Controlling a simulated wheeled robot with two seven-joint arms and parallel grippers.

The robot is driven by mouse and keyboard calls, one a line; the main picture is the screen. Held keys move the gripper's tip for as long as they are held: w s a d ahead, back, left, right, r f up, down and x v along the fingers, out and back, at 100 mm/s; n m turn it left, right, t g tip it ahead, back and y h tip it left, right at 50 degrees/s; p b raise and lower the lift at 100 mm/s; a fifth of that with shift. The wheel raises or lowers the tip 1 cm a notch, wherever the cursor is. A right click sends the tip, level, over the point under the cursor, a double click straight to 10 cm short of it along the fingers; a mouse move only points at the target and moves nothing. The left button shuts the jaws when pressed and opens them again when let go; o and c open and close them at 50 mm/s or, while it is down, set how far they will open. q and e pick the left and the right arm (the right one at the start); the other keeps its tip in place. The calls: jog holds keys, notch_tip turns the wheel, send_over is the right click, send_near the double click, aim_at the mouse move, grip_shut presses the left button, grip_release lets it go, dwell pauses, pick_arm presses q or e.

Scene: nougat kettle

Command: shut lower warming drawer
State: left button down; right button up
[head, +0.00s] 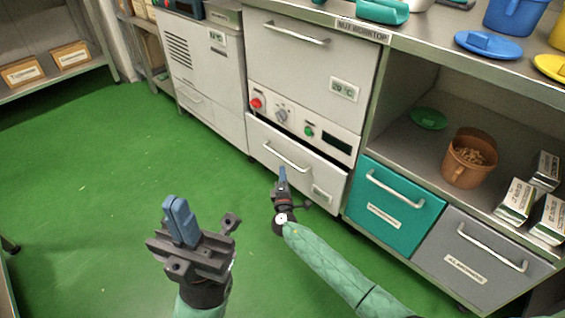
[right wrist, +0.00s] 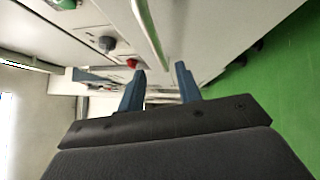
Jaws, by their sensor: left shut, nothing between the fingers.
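The lower warming drawer (head: 310,170) is the pale front below the control panel in the head view, with a bar handle (head: 287,157). It appears to stand slightly proud of the panel above. The handle (right wrist: 150,32) also shows in the right wrist view, beyond the fingertips. My right gripper (head: 282,175) is in front of the drawer front, close to it; contact cannot be told. Its fingers (right wrist: 160,85) are apart in the right wrist view, with nothing seen between them. My left gripper (head: 176,208) is shut and empty over the green floor, away from the drawer.
The control panel (head: 300,122) has a red button, a knob and a green button. To the right are a teal drawer (head: 396,200) and a grey drawer (head: 470,262). The green floor (head: 90,170) at left is clear.

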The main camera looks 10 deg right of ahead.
jog(key=b+x, duration=0.1)
jog(key=x, duration=0.6)
jog(key=shift+w, duration=0.2)
grip_shut()
